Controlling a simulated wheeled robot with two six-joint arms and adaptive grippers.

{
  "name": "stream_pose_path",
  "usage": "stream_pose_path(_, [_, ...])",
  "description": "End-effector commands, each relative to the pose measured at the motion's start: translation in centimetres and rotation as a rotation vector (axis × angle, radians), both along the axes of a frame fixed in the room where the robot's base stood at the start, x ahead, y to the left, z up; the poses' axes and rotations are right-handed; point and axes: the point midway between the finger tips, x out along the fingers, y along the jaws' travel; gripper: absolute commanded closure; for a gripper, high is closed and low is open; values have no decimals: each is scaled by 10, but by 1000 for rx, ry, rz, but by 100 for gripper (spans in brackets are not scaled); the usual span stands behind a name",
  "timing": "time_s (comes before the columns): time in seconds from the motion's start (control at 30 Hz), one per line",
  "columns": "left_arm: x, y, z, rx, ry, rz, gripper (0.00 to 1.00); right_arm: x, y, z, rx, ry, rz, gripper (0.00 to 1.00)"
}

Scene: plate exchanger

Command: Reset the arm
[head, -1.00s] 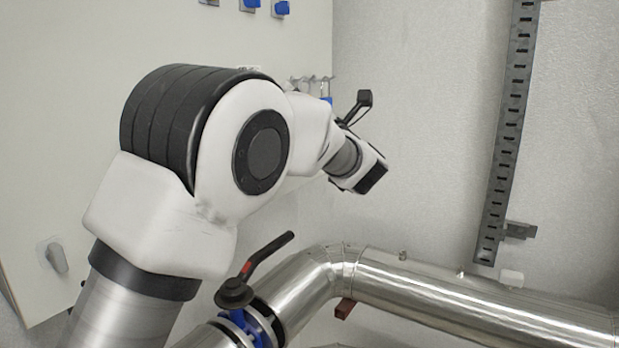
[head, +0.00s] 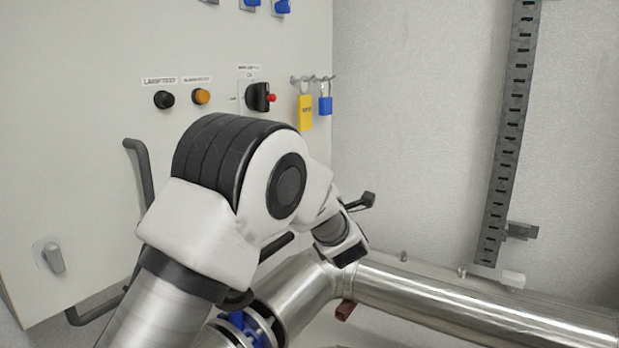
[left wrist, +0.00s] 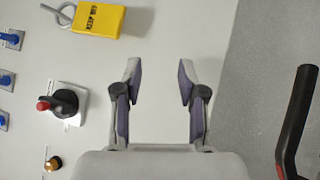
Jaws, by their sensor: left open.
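My left arm (head: 225,215) rises from the lower left in the head view, bent at its elbow, in front of the cabinet panel (head: 80,120). Its wrist end (head: 340,240) hangs over the silver pipe, and the fingers cannot be made out there. In the left wrist view my left gripper (left wrist: 158,85) is open, with two purple-padded fingers apart and nothing between them. Beyond them lie pale panel and grey wall. My right gripper is in neither view.
A black valve handle (left wrist: 298,125) is right of the fingers. A yellow padlock (head: 305,112) and a blue padlock (head: 325,105) hang on hooks by a black-red switch (head: 260,97). The silver pipe (head: 440,300) runs along the lower right.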

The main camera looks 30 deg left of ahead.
Motion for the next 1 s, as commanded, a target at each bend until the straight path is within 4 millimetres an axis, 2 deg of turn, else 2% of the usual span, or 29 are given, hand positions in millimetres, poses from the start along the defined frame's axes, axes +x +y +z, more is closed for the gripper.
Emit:
stream_pose_path(0.37, [0,0,-1,0,1,0,59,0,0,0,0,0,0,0])
stream_pose_path(0.47, [2,-1,-20,20,60,-9,59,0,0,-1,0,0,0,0])
stream_pose_path(0.57, [5,-4,-75,83,229,-45,59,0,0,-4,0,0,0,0])
stream_pose_path(0.67, [-1,-11,-160,182,488,-112,59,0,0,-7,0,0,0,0])
stream_pose_path(0.7, [-8,-15,-197,225,600,-149,59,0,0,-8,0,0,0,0])
stream_pose_path(0.77, [-23,-21,-250,290,763,-209,59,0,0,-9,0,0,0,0])
stream_pose_path(0.8, [-36,-25,-284,333,870,-254,59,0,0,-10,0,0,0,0])
stream_pose_path(0.87, [-59,-31,-334,395,1024,-329,59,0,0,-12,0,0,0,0])
stream_pose_path(0.9, [-78,-35,-365,434,1125,-384,59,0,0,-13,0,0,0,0])
stream_pose_path(0.97, [-110,-43,-410,493,1271,-475,59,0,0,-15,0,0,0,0])
stream_pose_path(1.0, [-134,-48,-438,531,1364,-541,59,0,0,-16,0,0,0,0])
